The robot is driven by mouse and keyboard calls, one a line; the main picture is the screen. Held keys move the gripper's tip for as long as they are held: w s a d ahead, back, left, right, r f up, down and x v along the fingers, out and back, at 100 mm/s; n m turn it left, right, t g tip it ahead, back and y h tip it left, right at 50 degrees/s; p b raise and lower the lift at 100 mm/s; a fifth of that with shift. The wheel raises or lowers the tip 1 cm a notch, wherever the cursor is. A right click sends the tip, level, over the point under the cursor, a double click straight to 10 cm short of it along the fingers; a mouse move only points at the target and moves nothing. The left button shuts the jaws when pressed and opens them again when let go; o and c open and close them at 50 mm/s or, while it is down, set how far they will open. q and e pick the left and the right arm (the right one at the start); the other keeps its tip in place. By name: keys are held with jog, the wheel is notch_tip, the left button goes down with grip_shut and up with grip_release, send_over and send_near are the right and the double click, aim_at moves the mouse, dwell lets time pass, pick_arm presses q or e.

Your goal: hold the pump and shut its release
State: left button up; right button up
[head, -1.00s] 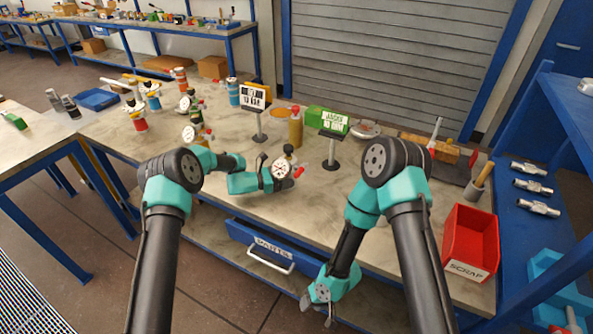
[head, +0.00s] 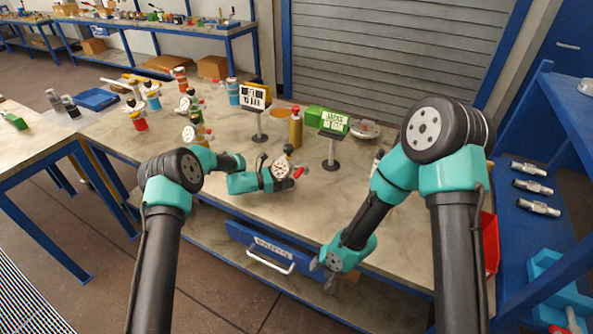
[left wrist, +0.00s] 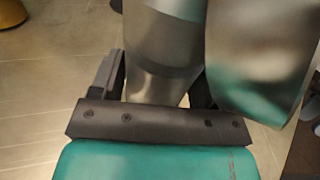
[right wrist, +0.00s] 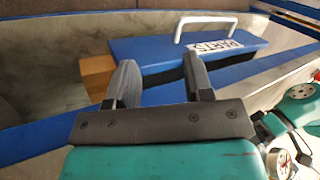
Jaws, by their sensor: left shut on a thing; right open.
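The pump (head: 288,152) stands on the bench in the head view. It has a white round gauge (head: 280,171) on its front and a red part (head: 301,171), perhaps the release, on its right side. My left gripper (head: 287,184) is shut on the pump from the left. In the left wrist view a blurred grey metal body (left wrist: 165,45) is between the fingers. My right gripper (head: 322,276) is open and empty in front of the bench edge, below and right of the pump. In the right wrist view its fingers (right wrist: 160,62) are apart with nothing between.
A blue drawer (head: 240,233) marked PARTS sits under the bench edge, near my right gripper. A red bin (head: 491,240) is partly hidden by my right arm.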

notch_tip(320, 180, up, 6)
jog(key=w+d+r+m+t, duration=0.1)
jog(key=w+d+m, duration=0.1)
jog(key=d, duration=0.1)
jog(key=w+a, duration=0.1)
jog(key=w, duration=0.1)
jog(key=w+a+r+h, duration=0.1)
jog(key=w+a, duration=0.1)
jog(key=w+a+h, duration=0.1)
jog(key=w, duration=0.2)
jog(key=shift+a+r, duration=0.2)
jog(key=shift+r, duration=0.15)
jog(key=w+a+r+h, duration=0.3)
jog(key=w+a+r, duration=0.2)
jog(key=w, duration=0.2)
jog(key=m+t+h, duration=0.1)
jog(key=h, duration=0.4)
send_near(297, 172)
jog(key=w+v, duration=0.1)
jog(key=v, duration=0.2)
jog(key=shift+s+f, duration=0.1)
jog(key=shift+s, duration=0.2)
jog(key=x, duration=1.2)
jog(key=shift+d, duration=0.1)
jog(key=shift+c, duration=0.3)
grip_shut()
